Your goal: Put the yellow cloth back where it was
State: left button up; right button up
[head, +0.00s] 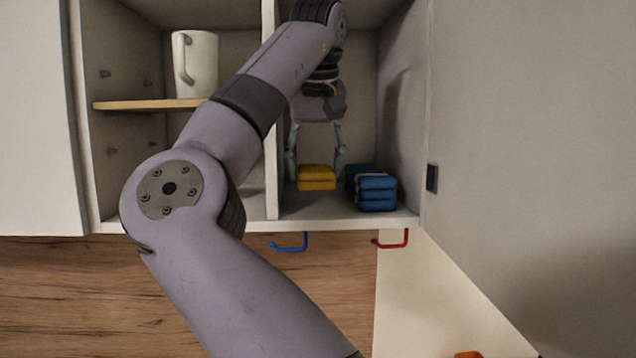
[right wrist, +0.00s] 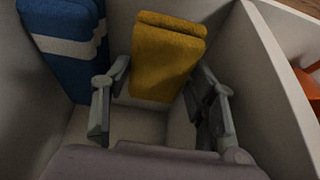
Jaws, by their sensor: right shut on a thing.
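The yellow cloth (head: 317,178) is a folded stack in the right compartment of the wall cabinet, at or just above its floor. My right gripper (head: 316,172) reaches down into that compartment, with its fingers on either side of the cloth and shut on it. In the right wrist view the yellow cloth (right wrist: 165,58) shows between the two fingers (right wrist: 165,95). I cannot tell whether the cloth touches the cabinet floor. My left gripper is not in view.
Folded blue cloths (head: 372,188) lie close to the right of the yellow one. A white mug (head: 195,64) stands on a wooden shelf (head: 145,104) in the left compartment. A blue hook (head: 290,246) and a red hook (head: 392,241) hang underneath. An open door (head: 520,150) is at right.

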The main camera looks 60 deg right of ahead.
aim_at(312, 169)
jog(key=shift+s+a+f, duration=0.1)
jog(key=shift+a+f, duration=0.1)
jog(key=shift+a, duration=0.05)
jog(key=x, duration=0.3)
jog(key=shift+a+f, duration=0.15)
jog(key=shift+f, duration=0.3)
jog(key=shift+w, duration=0.25)
jog(key=o, duration=0.7)
jog(key=shift+s, duration=0.15)
jog(key=shift+o, duration=0.2)
jog(key=shift+s, duration=0.1)
jog(key=shift+r, duration=0.1)
jog(key=shift+a+r, duration=0.15)
jog(key=shift+r, duration=0.15)
jog(key=v, duration=1.1)
jog(key=shift+r, duration=0.1)
